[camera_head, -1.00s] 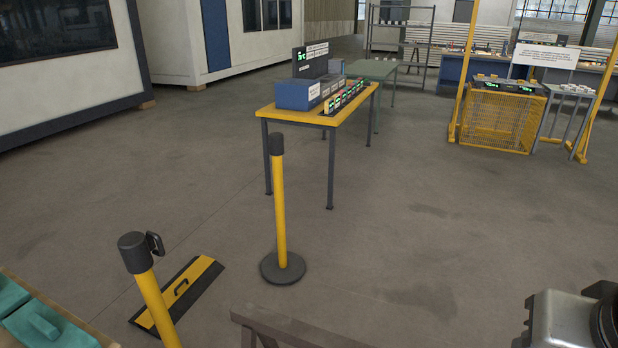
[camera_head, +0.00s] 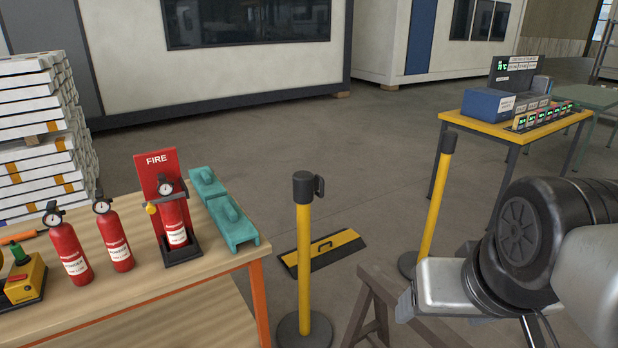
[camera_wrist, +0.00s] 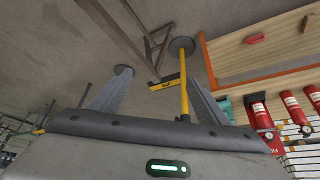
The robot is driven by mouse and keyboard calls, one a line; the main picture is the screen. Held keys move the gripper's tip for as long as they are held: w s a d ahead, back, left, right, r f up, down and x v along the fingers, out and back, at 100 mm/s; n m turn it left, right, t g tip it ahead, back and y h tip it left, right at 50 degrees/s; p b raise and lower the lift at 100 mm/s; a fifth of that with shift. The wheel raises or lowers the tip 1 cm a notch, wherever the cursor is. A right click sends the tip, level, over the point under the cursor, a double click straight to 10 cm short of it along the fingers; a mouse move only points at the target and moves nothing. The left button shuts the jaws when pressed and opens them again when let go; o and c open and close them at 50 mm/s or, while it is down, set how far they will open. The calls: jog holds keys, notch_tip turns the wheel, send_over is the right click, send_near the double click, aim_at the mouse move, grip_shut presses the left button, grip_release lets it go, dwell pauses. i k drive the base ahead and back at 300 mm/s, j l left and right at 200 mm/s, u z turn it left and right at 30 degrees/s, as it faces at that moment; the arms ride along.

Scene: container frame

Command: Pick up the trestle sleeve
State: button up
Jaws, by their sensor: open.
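No label marks the trestle sleeve. A yellow-and-black panel with a dark handle (camera_head: 322,252) lies flat on the floor and best fits the name, though I cannot be sure. It also shows in the wrist view (camera_wrist: 168,82), partly behind a yellow post. A brown trestle (camera_head: 392,306) stands nearer to me, cut off by the lower edge. In the wrist view my gripper (camera_wrist: 158,78) is open and empty, its fingers spread wide. The panel appears between the fingers but well beyond them.
Yellow posts (camera_head: 304,255) (camera_head: 437,200) stand on both sides of the panel. A wooden table (camera_head: 130,250) at left holds red extinguishers (camera_head: 115,245) and teal handled blocks (camera_head: 232,224). A yellow table (camera_head: 470,122) is at right. Floor behind the panel is clear.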

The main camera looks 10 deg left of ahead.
aim_at(236, 228)
jog(key=u, duration=1.05)
jog(key=i+j+z, duration=0.2)
jog(key=i+j, duration=0.15)
jog(key=i, duration=0.3)
jog(key=i+j+z, duration=0.2)
jog(key=i+j, duration=0.3)
jog(key=i, duration=0.1)
